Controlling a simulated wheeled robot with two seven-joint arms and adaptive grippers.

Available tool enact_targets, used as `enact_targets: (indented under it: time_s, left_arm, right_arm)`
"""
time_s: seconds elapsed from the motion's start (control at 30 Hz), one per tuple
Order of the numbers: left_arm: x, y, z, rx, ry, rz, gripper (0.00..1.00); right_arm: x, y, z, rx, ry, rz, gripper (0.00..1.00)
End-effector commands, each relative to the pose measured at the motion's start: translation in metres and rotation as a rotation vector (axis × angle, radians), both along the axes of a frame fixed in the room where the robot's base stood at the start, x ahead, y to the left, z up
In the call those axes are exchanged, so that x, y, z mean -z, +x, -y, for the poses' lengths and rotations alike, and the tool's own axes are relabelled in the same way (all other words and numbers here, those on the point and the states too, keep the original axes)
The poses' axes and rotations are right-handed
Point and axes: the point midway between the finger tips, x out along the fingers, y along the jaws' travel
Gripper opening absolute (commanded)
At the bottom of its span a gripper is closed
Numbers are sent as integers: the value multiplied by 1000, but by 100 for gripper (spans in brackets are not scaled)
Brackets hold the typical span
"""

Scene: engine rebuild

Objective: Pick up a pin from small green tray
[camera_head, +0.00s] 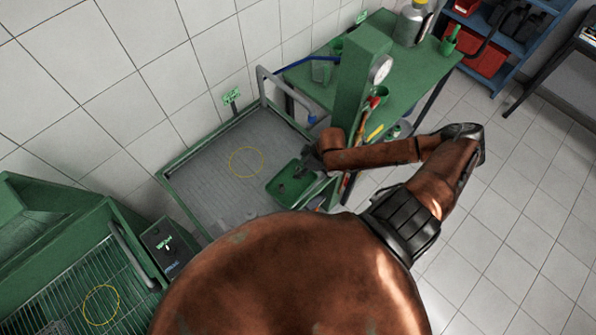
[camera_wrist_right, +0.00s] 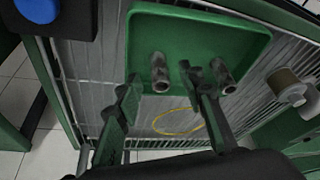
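The small green tray (camera_head: 280,192) sits on the grey grated surface in the head view, with my right gripper (camera_head: 314,170) over its right side. The tray (camera_wrist_right: 200,30) fills the upper middle of the right wrist view. It holds two grey, hollow cylindrical pins, a left one (camera_wrist_right: 160,72) and a right one (camera_wrist_right: 223,76). My right gripper (camera_wrist_right: 159,84) is open and empty. Its fingers appear on either side of the left pin, and one finger lies between the two pins. I cannot tell its height above them. My left gripper is not in view.
The green-framed grated table (camera_head: 215,160) has free room left of the tray. A green post with a gauge (camera_head: 381,69) stands close beside my right arm. A metal cylindrical part (camera_wrist_right: 289,86) lies right of the tray in the wrist view.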

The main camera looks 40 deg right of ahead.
Motion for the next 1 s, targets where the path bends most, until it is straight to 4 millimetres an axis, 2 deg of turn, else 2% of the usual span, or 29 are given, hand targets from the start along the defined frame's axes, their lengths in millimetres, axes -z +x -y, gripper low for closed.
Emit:
enact_targets:
  time_s: [0.2, 0.47, 1.0]
  left_arm:
    - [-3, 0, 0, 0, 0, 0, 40]
    - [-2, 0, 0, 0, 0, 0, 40]
    - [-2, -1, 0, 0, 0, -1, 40]
  right_arm:
    - [22, 8, -5, -1, 0, 0, 36]
    - [24, 9, -6, -1, -1, 1, 35]
    - [23, 9, -6, -1, -1, 1, 0]
